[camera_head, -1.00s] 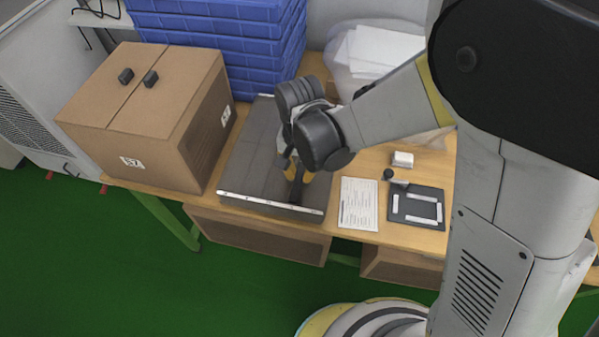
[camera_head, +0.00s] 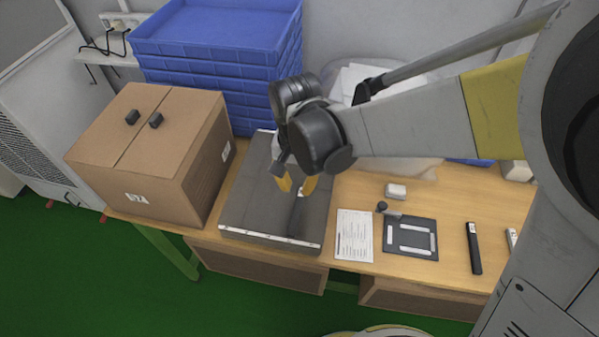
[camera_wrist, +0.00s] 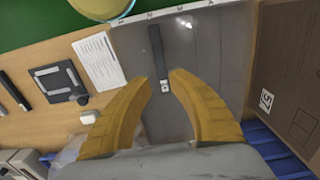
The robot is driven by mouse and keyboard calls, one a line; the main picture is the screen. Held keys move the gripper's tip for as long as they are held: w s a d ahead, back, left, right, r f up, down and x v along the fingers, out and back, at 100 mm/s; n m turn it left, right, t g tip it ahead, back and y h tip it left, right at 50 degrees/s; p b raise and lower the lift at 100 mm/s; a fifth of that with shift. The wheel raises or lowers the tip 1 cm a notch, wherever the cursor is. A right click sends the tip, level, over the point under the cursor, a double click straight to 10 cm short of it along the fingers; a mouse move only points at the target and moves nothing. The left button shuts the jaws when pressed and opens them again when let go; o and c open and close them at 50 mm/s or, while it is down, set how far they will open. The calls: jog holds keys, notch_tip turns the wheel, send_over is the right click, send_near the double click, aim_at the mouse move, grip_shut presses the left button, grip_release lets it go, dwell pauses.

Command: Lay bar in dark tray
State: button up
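The dark tray (camera_head: 255,190) is a flat grey-black tray with a pale marked front edge, on the wooden table. A black bar (camera_head: 295,217) lies flat in it, near its right side and front edge. In the wrist view the bar (camera_wrist: 156,52) has a small white label at the end nearest my gripper, and the tray floor (camera_wrist: 205,55) shows bare around it. My gripper (camera_head: 297,185) has yellow fingers and is above the tray. In the wrist view its fingertips (camera_wrist: 162,78) are spread apart with nothing between them, clear of the bar.
A cardboard box (camera_head: 150,150) stands left of the tray, with stacked blue crates (camera_head: 215,40) behind. Right of the tray lie a paper sheet (camera_head: 354,235), a black plate with white strips (camera_head: 411,238), a small white block (camera_head: 396,191) and another black bar (camera_head: 474,248).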

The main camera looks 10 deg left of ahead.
jog(key=s+d+r+t, duration=0.1)
jog(key=d+r, duration=0.3)
jog(key=d, duration=0.4)
jog(key=s+d+r+t, duration=0.2)
jog(key=d+r, duration=0.3)
jog(key=d, duration=0.4)
jog(key=s+d+r+t, duration=0.2)
jog(key=d+r+t, duration=0.2)
jog(key=d, duration=0.4)
jog(key=shift+s+d+r+n, duration=0.25)
jog(key=shift+d+r+n, duration=0.05)
jog(key=shift+r+n, duration=0.1)
